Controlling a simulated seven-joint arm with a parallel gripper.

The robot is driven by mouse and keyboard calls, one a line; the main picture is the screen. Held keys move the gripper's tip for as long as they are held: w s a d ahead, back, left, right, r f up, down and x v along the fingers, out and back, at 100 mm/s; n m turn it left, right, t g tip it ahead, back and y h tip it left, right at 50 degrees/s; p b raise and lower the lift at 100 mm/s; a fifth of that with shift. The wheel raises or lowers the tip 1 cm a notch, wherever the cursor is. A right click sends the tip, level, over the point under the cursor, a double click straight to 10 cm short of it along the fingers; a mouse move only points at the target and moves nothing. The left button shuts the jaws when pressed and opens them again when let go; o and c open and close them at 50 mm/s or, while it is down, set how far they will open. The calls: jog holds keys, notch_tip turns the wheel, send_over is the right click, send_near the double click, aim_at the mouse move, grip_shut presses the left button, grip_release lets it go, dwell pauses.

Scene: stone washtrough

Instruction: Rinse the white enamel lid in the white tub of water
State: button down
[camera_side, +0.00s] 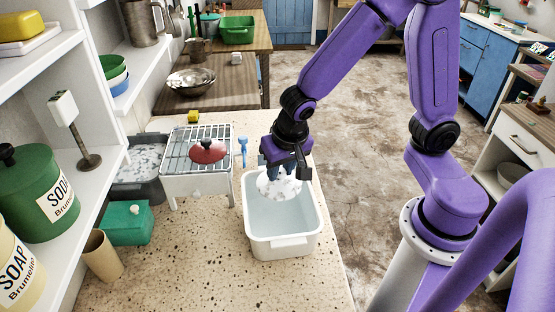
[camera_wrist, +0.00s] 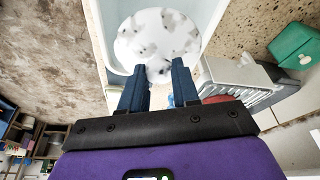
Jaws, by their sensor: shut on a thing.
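The white enamel lid (camera_side: 280,188) has dark smudges on it. It also shows in the wrist view (camera_wrist: 157,35), with its knob between my fingers. My gripper (camera_side: 283,168) points down over the back half of the white tub (camera_side: 284,249) and is shut on the lid's knob; the wrist view shows both blue fingertips (camera_wrist: 159,72) beside the knob. The lid is inside the tub's outline, near its back end. I cannot tell whether it touches the pale water (camera_side: 283,222). My fingers partly hide the knob.
Left of the tub stands a white wire rack (camera_side: 181,147) with a red lid (camera_side: 208,152) on it. A green box (camera_side: 126,225) and tan cup (camera_side: 102,257) stand left. The front counter is clear.

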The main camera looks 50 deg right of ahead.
notch_tip(320, 180, down, 9)
dwell(1.1)
jog(key=shift+a+r, duration=0.1)
jog(key=shift+r, duration=0.05)
dwell(0.8)
jog(key=shift+r, duration=3.4)
jog(key=shift+r, duration=0.1)
jog(key=shift+r, duration=1.9)
